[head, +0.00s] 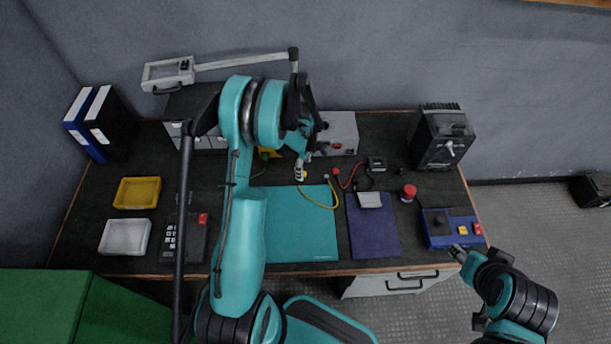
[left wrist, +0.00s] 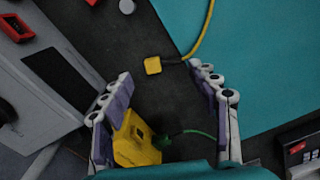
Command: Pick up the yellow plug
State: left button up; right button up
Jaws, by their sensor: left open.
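The yellow plug (left wrist: 152,66) is a small yellow block on the dark bench top, with a yellow cable running from it over the teal mat (left wrist: 265,80). In the left wrist view my left gripper (left wrist: 160,73) is open, and the plug lies between its fingertips, apart from both. In the head view my left gripper (head: 301,170) hangs over the back edge of the mat and partly hides the plug. My right gripper (head: 458,252) is at the bench's front right, by the blue box; its fingers are too small to read.
A yellow box (left wrist: 137,141) with a green cable lies close to a left gripper finger. A grey instrument (left wrist: 62,75) stands beside it. A red cable (head: 350,178), purple mat (head: 375,235) and blue box (head: 438,240) with buttons lie to the right. The teal mat's front is clear.

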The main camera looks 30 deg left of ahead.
pick_arm(q)
jog(key=f+b, duration=0.1)
jog(key=f, duration=0.4)
jog(key=shift+w+b, duration=0.2)
jog(key=shift+b, duration=0.2)
jog(key=c, duration=0.9)
jog(key=shift+r, duration=0.15)
jog(key=shift+r, duration=0.3)
jog(key=r, duration=0.1)
jog(key=r+p, duration=0.2)
jog(key=r, duration=0.1)
jog(key=shift+s+d, duration=0.1)
jog(key=shift+d, duration=0.15)
jog(key=d+r, duration=0.2)
jog(key=d, duration=0.1)
jog(key=s+d+r+p, duration=0.1)
jog(key=d+r, duration=0.1)
jog(key=d, duration=0.2)
jog(key=s+d+r+p, duration=0.1)
jog(key=d+r, duration=0.1)
jog(key=d, duration=0.1)
jog(key=shift+s+d+r, duration=0.1)
jog(key=shift+d, duration=0.3)
